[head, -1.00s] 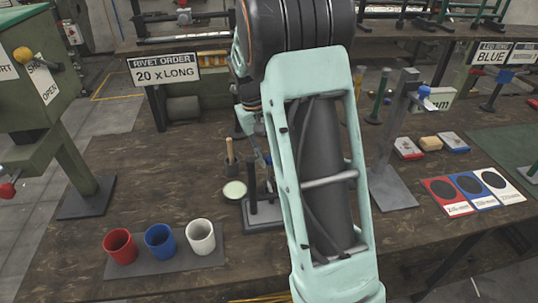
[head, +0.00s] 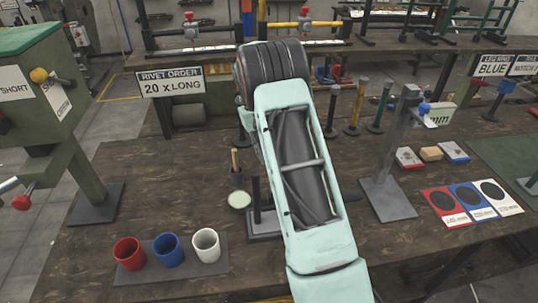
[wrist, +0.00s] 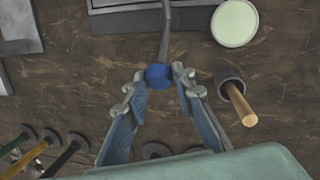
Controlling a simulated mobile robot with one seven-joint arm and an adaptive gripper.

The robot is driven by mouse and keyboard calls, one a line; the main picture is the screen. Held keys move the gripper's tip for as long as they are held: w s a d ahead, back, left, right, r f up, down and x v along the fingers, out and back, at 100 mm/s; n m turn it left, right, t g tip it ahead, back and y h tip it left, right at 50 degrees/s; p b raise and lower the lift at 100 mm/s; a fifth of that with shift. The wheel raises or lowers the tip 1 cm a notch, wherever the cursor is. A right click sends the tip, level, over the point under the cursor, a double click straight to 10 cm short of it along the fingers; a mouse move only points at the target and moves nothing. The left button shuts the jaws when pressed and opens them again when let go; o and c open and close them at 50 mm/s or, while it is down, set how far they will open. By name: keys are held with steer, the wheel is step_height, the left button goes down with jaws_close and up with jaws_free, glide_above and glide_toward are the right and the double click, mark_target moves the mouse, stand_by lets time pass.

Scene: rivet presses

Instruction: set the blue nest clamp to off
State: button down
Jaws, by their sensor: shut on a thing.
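In the wrist view the blue knob (wrist: 158,75) of the nest clamp sits between the fingertips of my gripper (wrist: 158,80). My gripper is shut on it. The clamp's thin grey lever (wrist: 166,35) runs from the knob up to a grey base (wrist: 125,18) at the top edge. In the head view my arm hides the gripper and the knob. The dark post and grey base (head: 262,224) beside my arm show partly. I cannot read any on or off mark on the clamp.
A pale green disc (wrist: 234,22) and a dark cup with a wooden handle (wrist: 236,95) stand close right of my gripper. Several posts (wrist: 62,155) stand lower left. Red, blue and white cups (head: 168,250) stand front left. Another stand with a blue knob (head: 424,108) is at right.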

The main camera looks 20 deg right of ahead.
steer(key=shift+w+d+f+g+p, duration=0.25)
steer(key=shift+w+f+p, duration=0.25)
steer(key=shift+w, duration=0.2)
steer(key=shift+w+d+f+g+p, duration=0.2)
steer(key=shift+w+f+p, duration=0.2)
steer(key=shift+w, duration=0.3)
steer(key=shift+f+g, duration=0.25)
steer(key=shift+f, duration=0.1)
steer(key=c, duration=2.1)
jaws_free()
steer(key=o, duration=0.4)
steer(key=shift+w+d+f, duration=0.15)
steer(key=shift+w+f, duration=0.1)
steer(key=shift+o, duration=0.2)
steer(key=v, duration=0.7)
steer(key=shift+r, duration=0.4)
